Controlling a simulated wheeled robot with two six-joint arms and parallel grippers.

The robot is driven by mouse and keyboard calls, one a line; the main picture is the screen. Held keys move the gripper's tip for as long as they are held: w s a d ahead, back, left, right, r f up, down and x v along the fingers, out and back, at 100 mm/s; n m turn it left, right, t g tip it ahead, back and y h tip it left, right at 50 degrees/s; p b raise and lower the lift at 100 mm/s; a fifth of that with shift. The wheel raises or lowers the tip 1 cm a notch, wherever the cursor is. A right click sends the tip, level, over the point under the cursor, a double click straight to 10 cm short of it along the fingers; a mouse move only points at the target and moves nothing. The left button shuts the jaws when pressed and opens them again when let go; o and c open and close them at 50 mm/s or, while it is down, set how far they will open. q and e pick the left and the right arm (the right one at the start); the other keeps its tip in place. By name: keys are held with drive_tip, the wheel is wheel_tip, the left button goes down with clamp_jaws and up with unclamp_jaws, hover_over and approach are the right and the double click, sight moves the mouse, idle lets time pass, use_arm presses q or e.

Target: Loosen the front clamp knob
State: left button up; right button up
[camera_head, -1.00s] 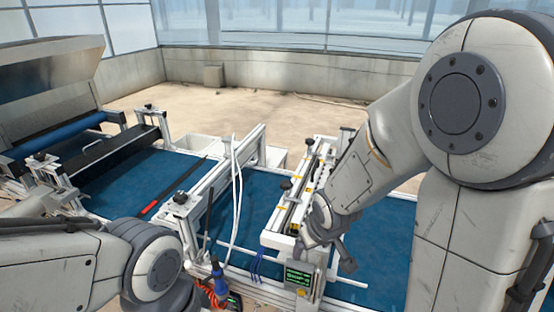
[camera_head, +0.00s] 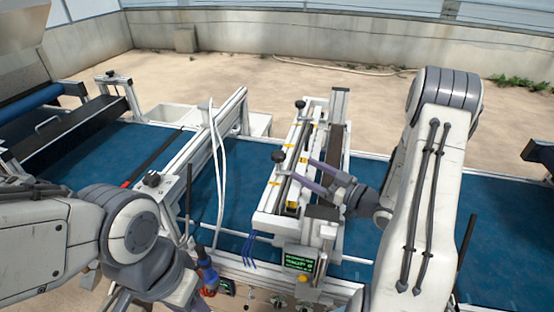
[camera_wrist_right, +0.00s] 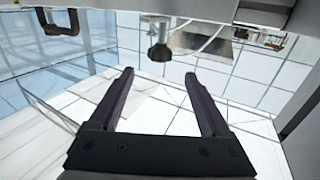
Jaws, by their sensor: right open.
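The seeder head (camera_head: 268,222) is a white frame standing across the blue belt. It carries two black clamp knobs on its left side, a front one (camera_head: 279,157) and a rear one (camera_head: 300,104). My right gripper (camera_head: 303,170) is open and empty, its two dark fingers pointing left toward the front knob and just short of it. In the right wrist view a dark knob (camera_wrist_right: 160,51) stands beyond the gap between the open fingertips (camera_wrist_right: 160,75), seemingly not touching them. My left arm is at lower left, its fingers out of sight.
A control box with a green display (camera_head: 299,262) is at the seeder's front. White hoses (camera_head: 218,165) and a rail with another black knob (camera_head: 152,179) stand to the left. The blue belt (camera_head: 485,215) is mostly clear to the right.

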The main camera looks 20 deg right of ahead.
sight(284, 157)
drive_tip(key=p+x, duration=0.4)
drive_tip(key=x, duration=0.5)
drive_tip(key=shift+w+a+r, duration=0.15)
drive_tip(key=shift+w, duration=0.05)
drive_tip(key=shift+w+a, duration=0.2)
drive_tip(key=shift+w, duration=0.2)
